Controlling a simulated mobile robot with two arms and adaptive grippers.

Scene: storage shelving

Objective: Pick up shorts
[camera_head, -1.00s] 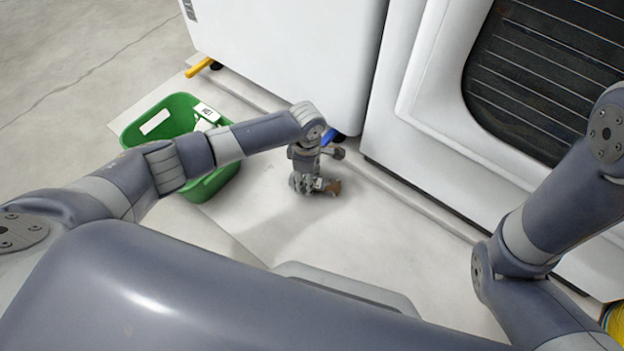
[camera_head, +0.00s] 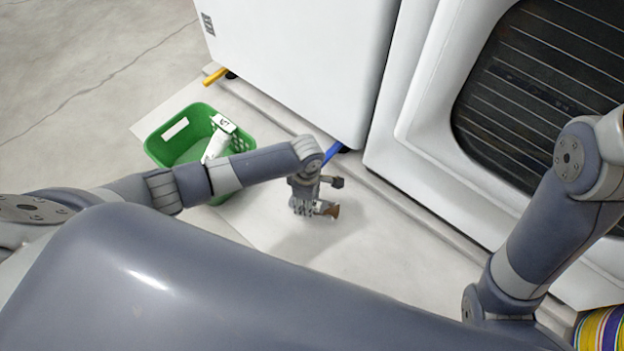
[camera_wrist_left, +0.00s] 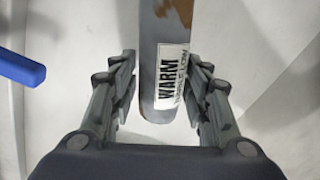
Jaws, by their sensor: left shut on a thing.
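My left gripper (camera_head: 315,208) is low over the pale floor strip, right of the green basket. It is shut on a grey, rounded-end object with brown worn patches (camera_head: 333,210). In the left wrist view, this grey object (camera_wrist_left: 152,60) lies between the two fingers (camera_wrist_left: 163,85) and carries a white label reading "WARM". Its far end runs out of that view. I see no shorts that I can make out in either view. My right arm shows at the right of the head view, but its gripper is out of the picture.
A green basket (camera_head: 167,133) with white items (camera_head: 218,138) inside stands left of the gripper. Two white appliances (camera_head: 300,60) (camera_head: 415,120) stand close behind. A blue bar (camera_head: 333,151) and a yellow bar (camera_head: 215,76) stick out low. A striped round thing (camera_head: 600,328) is at lower right.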

